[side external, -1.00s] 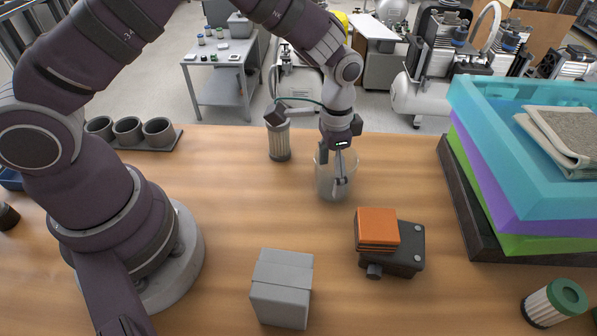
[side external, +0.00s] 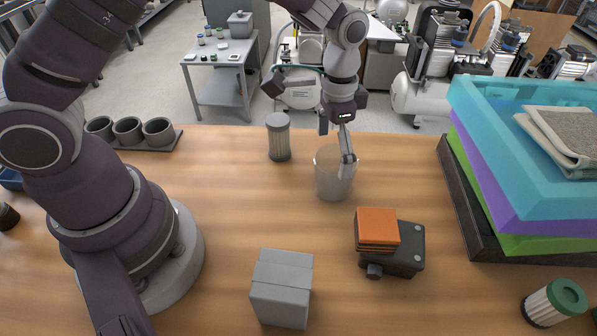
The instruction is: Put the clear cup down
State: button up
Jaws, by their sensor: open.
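The clear cup (side external: 328,182) stands upright on the wooden table (side external: 220,225), near its back edge. My gripper (side external: 335,148) is above and at the cup's rim, with its fingers spread apart. One finger reaches down at the right side of the rim, overlapping the cup in this view. The other finger is higher, up and left of the rim. I cannot tell whether the right finger touches the cup or is inside it.
A ribbed filter canister (side external: 278,140) stands left of the cup. Orange blocks (side external: 377,227) lie on a dark device in front. A grey box (side external: 281,290), stacked coloured crates (side external: 510,195), a green-capped filter (side external: 553,302) and a dark cup holder (side external: 128,133) are around.

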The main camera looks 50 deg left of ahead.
notch_tip(320, 180, up, 12)
jog(key=s+a+n+t, duration=0.1)
jog(key=s+a, duration=0.2)
jog(key=s+a+r+n+t, duration=0.2)
jog(key=s+a+n+t, duration=0.2)
jog(key=s, duration=0.6)
jog(key=shift+a+r+t, duration=0.15)
jog(key=shift+a+t, duration=0.25)
